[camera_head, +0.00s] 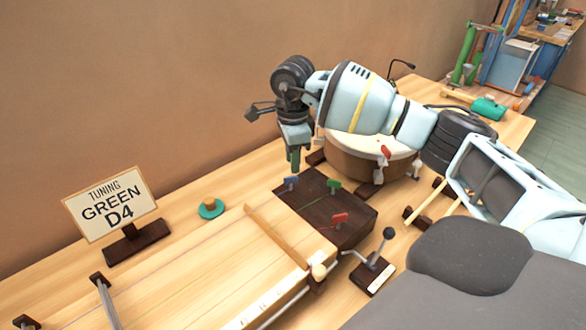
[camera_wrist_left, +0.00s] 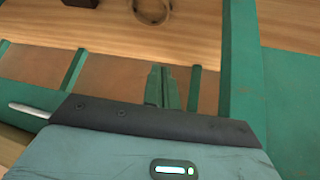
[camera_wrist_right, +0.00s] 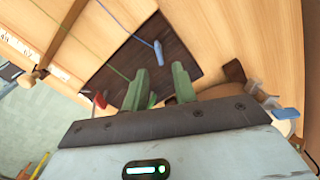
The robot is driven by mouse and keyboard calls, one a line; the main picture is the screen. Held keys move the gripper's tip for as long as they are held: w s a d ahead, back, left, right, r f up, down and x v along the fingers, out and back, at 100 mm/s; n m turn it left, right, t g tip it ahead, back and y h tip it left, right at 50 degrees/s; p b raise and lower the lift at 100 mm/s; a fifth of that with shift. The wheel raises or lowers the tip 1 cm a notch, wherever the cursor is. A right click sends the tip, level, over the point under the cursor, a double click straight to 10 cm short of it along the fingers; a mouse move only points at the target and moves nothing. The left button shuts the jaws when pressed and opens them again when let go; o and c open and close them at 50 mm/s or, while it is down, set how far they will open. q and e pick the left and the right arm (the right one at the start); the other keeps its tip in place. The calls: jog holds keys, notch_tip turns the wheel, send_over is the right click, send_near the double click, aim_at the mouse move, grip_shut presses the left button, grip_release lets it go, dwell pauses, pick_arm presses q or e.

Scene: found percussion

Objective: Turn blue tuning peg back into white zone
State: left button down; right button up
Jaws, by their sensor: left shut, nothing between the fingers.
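The blue tuning peg (camera_head: 291,182) stands on the dark peg block (camera_head: 352,236) at the end of the wooden string board. In the right wrist view the blue peg (camera_wrist_right: 158,52) lies just beyond the fingertips, between their lines and apart from them. My right gripper (camera_head: 293,162) points down above the blue peg, and its fingers (camera_wrist_right: 160,85) are apart and empty. A green peg (camera_head: 333,186) and a red peg (camera_head: 340,219) stand on the same block. I cannot make out a white zone at the blue peg. My left gripper (camera_wrist_left: 162,85) is shut and empty in the left wrist view.
A sign (camera_head: 110,205) reading "TUNING GREEN D4" stands at the left. A drum (camera_head: 365,158) is behind the block, under my right arm. A small lever (camera_head: 376,268) stands in front of the block. A green disc with a knob (camera_head: 211,208) sits behind the board.

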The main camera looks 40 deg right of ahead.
jog(key=shift+r, duration=1.35)
